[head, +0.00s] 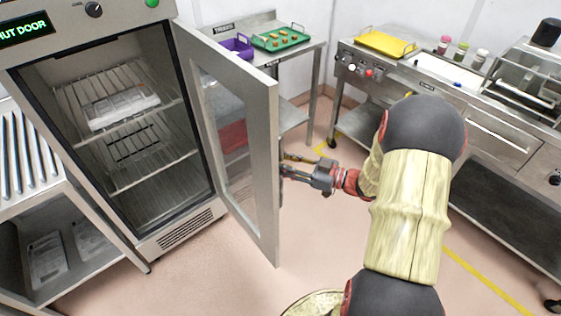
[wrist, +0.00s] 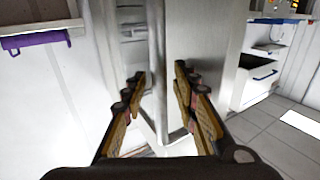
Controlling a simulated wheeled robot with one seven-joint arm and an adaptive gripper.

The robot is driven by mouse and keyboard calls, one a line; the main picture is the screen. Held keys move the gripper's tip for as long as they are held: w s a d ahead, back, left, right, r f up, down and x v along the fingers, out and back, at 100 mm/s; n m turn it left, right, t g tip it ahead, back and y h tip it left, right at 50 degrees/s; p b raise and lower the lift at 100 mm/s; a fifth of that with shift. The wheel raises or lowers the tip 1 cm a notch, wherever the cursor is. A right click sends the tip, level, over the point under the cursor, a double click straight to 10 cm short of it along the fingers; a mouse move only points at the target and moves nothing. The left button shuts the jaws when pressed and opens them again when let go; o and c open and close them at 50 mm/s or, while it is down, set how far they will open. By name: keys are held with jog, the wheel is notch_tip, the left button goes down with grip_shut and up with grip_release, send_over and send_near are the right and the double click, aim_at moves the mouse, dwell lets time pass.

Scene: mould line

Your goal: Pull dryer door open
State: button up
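The dryer (head: 180,235) is a steel cabinet at the left in the head view, with its door (head: 262,150) swung wide open toward the right. The door has a steel frame and a glass pane (head: 225,125). My gripper (head: 290,166) is at the right, outer side of the door, about mid-height; the door frame hides its fingertips in part. In the wrist view, my gripper (wrist: 160,88) has its two fingers spread, with upright steel door parts (wrist: 200,45) close ahead. I cannot tell whether the fingers touch the door.
Inside the dryer, wire shelves hold a pale tray (head: 122,106). The dryer's display (head: 25,29) reads in part "UT DOOR". A steel table (head: 312,45) with a purple bin (head: 238,47) and green tray (head: 281,38) stands behind the door. A workbench (head: 500,140) is at the right.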

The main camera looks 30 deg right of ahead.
jog(key=v, duration=1.2)
dwell(0.6)
